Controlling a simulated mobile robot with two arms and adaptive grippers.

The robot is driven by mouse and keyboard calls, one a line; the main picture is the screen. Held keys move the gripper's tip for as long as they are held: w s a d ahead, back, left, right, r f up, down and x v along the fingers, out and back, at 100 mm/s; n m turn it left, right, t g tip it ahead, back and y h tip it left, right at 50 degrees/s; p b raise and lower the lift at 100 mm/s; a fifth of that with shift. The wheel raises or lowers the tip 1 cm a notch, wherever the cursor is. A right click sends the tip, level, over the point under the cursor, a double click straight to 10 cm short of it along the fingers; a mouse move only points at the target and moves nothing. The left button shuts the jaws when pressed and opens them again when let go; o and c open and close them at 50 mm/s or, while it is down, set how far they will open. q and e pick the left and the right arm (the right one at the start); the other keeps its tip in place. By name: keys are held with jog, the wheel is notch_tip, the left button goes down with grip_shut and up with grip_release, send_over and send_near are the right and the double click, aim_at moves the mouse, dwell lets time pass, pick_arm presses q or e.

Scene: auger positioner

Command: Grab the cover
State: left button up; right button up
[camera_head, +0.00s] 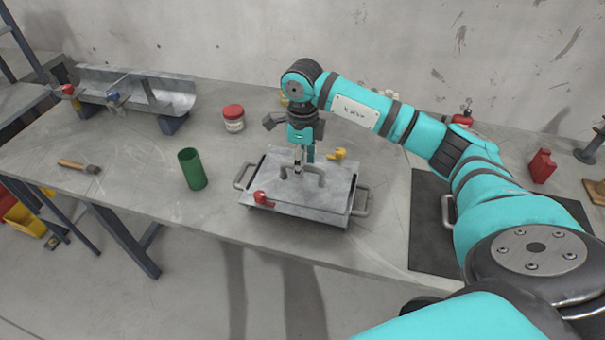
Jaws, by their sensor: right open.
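The cover (325,199) is a flat grey metal lid with a raised handle (317,176) on top. It lies on a grey metal box (300,212) with side handles, near the middle of the table. My right gripper (298,166) points down just above the cover, at its handle. It is open, and I cannot tell whether its fingers are around the handle or only beside it. The gripper hides part of the handle and the back of the cover. My left gripper is not in view.
A red clamp (261,198) sits at the box's front left and a yellow one (338,153) behind it. A green cylinder (193,170), a red-lidded jar (233,118) and a brush (79,166) stand or lie left on the table (130,190). A metal trough (130,90) is at the back left.

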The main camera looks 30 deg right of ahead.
jog(key=shift+f, duration=1.1)
grip_shut()
jog(key=shift+r, duration=0.15)
